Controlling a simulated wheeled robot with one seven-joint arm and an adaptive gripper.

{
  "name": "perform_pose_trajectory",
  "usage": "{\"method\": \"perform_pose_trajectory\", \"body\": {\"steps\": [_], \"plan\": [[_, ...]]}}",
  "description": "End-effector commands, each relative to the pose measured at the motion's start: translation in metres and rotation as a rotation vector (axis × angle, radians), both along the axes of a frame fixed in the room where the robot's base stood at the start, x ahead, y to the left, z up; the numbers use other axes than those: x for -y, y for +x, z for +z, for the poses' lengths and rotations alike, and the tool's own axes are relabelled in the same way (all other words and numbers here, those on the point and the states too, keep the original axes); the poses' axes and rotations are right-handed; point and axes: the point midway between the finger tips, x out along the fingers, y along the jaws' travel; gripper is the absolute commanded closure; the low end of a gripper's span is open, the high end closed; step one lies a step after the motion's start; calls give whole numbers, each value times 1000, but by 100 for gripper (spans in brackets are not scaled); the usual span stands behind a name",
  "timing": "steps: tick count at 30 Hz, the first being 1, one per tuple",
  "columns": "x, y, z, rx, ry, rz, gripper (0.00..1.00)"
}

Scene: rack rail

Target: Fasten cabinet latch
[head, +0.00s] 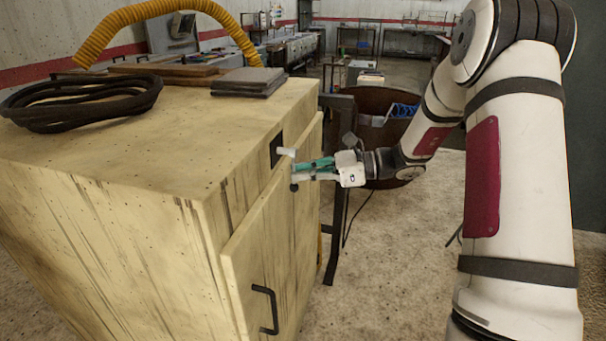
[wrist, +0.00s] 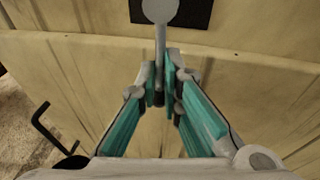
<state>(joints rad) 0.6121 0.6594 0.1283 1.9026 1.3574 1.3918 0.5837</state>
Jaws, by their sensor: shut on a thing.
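The wooden cabinet (head: 120,180) stands at left in the head view, its door (head: 262,235) on the front. A black plate (head: 276,149) is on the cabinet front above the door's top edge, and it shows in the wrist view (wrist: 198,12). A pale grey latch lever (wrist: 160,38) with a round head hangs from the plate across the door's top edge. Its head-view end (head: 286,152) is small. My gripper (head: 295,171), with teal-lined fingers, is shut on the lever's lower end, seen between the fingertips in the wrist view (wrist: 160,80). I cannot tell whether the door is fully flush.
A black door handle (head: 265,310) is low on the door. A coiled black hose (head: 80,103), boards (head: 250,80) and a yellow corrugated hose (head: 165,8) are on or behind the cabinet top. A dark bin (head: 385,105) stands behind my gripper. Floor at right is open.

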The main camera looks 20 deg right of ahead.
Motion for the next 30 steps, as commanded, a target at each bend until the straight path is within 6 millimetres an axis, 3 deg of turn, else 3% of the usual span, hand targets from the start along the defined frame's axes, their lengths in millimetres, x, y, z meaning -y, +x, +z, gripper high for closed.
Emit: {"method": "perform_pose_trajectory", "body": {"steps": [3, 6, 7, 19, 30], "plan": [[2, 1, 0, 1, -4, -4, 100], [2, 1, 0, 1, -4, -4, 75], [2, 1, 0, 1, -4, -4, 73], [7, -2, 1, 1, -2, -4, 73], [69, -30, 14, 2, -4, -7, 73]]}}
